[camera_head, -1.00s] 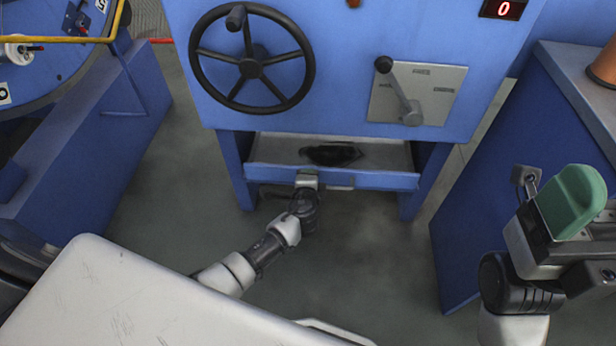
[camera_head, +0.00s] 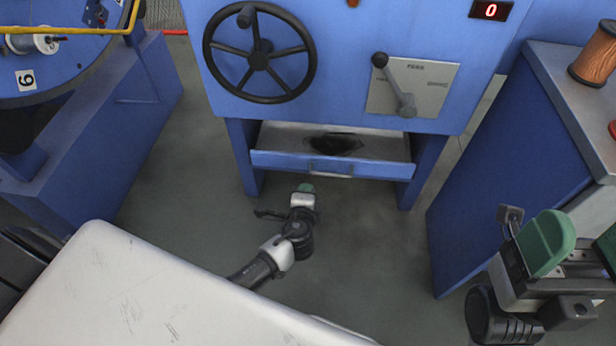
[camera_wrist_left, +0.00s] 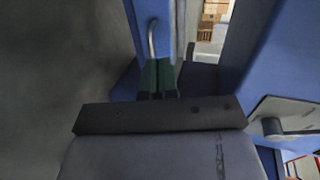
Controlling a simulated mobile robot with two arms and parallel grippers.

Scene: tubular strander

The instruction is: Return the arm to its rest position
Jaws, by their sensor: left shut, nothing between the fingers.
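My left arm reaches in from the lower left in the head view. Its gripper (camera_head: 306,189) is low over the floor, just in front of the blue drawer (camera_head: 273,160) and apart from its handle (camera_head: 331,170). In the left wrist view the green fingertips (camera_wrist_left: 158,78) are together with nothing between them, and a metal handle rises beyond them. My right gripper (camera_head: 580,246) is at the lower right in the head view, its green fingers apart and empty.
The drawer is pulled out under the blue machine panel, which carries a black handwheel (camera_head: 259,54) and a lever (camera_head: 394,85). A blue cabinet (camera_head: 510,150) with an orange spool (camera_head: 594,55) stands right. Grey floor (camera_head: 190,190) is free to the left.

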